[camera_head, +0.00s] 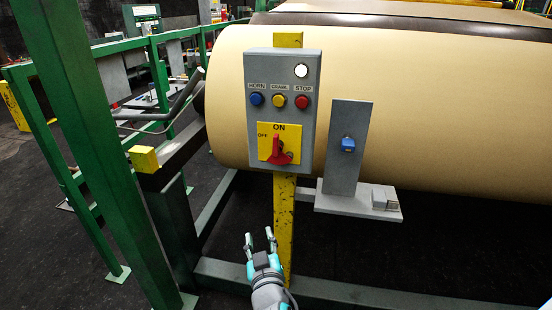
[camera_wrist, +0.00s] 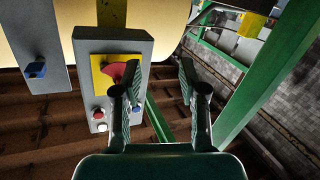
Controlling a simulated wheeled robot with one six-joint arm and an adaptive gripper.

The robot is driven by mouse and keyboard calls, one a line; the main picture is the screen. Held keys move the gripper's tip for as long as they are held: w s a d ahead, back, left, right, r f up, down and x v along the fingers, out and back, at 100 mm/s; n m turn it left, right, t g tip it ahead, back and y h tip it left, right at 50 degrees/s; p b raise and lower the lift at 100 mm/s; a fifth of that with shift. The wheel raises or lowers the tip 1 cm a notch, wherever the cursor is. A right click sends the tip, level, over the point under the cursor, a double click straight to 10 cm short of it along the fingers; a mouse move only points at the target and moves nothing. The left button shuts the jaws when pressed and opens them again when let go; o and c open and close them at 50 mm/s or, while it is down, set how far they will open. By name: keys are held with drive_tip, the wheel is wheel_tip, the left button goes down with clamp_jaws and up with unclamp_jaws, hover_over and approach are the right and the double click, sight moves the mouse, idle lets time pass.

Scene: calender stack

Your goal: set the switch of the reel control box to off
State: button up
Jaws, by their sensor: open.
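The grey reel control box (camera_head: 309,135) is on a yellow post in front of the large tan roll. Its red switch (camera_head: 281,157) sits on a yellow plate (camera_head: 264,130) marked ON at the top and OFF at the left. The handle seems to point up towards ON. My gripper (camera_head: 260,237) is open and empty, below the box and apart from it. In the wrist view the box (camera_wrist: 140,47) appears upside down, left of the gap between my fingers (camera_wrist: 159,70). The red switch (camera_wrist: 117,71) is partly hidden by the left finger there.
Blue, yellow and red buttons (camera_head: 303,102) and a white lamp (camera_head: 301,71) are above the switch. A grey bracket (camera_head: 348,175) with a blue knob (camera_head: 348,144) stands close right. Green frame posts (camera_head: 85,130) stand left. A green beam (camera_head: 350,293) runs low behind my gripper.

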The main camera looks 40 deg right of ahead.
drive_tip(key=w+d+r+m+g+h, duration=0.2)
drive_tip(key=w+d+r+m+h, duration=0.2)
drive_tip(key=r, duration=0.5)
drive_tip(key=m+g+h, duration=0.2)
drive_tip(key=m, duration=0.1)
approach(275, 146)
drive_tip(key=x, duration=1.1)
drive_tip(key=shift+d, duration=0.1)
drive_tip(key=shift+c, duration=0.3)
clamp_jaws()
